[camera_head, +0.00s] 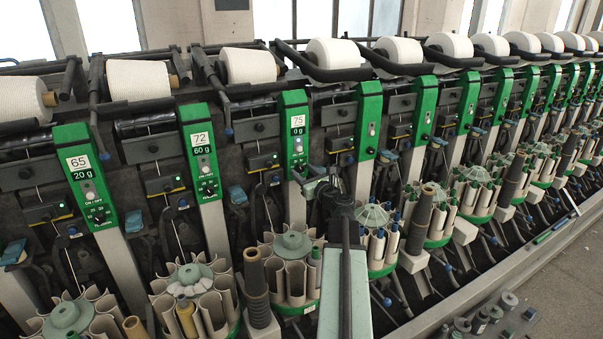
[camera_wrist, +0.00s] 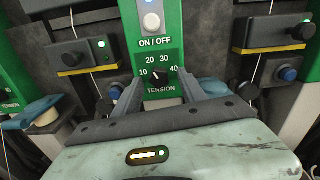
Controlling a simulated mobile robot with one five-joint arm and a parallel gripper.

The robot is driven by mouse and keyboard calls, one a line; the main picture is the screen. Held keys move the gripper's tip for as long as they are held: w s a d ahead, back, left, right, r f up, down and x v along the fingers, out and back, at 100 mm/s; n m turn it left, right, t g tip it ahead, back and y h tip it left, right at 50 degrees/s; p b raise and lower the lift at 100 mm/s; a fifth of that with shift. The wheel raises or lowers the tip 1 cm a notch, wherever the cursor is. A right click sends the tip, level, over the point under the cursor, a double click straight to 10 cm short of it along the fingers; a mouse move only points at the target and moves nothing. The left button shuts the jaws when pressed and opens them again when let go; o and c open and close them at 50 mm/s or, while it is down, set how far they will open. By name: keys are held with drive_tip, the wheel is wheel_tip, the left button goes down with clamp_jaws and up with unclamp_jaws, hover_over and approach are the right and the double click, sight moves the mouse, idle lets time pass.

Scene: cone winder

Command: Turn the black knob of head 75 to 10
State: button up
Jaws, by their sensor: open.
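Head 75 (camera_head: 297,140) is a green panel with a white number plate and a display reading 0 g. In the wrist view its black knob (camera_wrist: 159,79) sits on a TENSION dial (camera_wrist: 172,59) marked 10, 20, 30 and 40. The knob's light pointer seems to point up and left; its exact setting is too small to tell. My gripper (camera_wrist: 162,86) is open, with one finger to each side of the dial's lower part. The knob shows between the fingers, apart from both. In the head view my gripper (camera_head: 306,174) is at the panel's lower end, hiding the knob.
Neighbouring heads 72 (camera_head: 203,150), reading 60 g, and 65 (camera_head: 85,175), reading 20 g, stand to the left. A lit ON/OFF button (camera_wrist: 151,21) is above the dial.

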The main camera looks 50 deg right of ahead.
drive_tip(key=shift+w+d, duration=0.1)
drive_tip(key=shift+w, duration=0.2)
clamp_jaws()
drive_tip(key=shift+n, duration=0.3)
drive_tip(key=n, duration=0.4)
drive_tip(key=shift+s+n, duration=0.1)
drive_tip(key=shift+n, duration=0.2)
drive_tip(key=n, duration=0.4)
drive_tip(key=shift+n, duration=0.3)
unclamp_jaws()
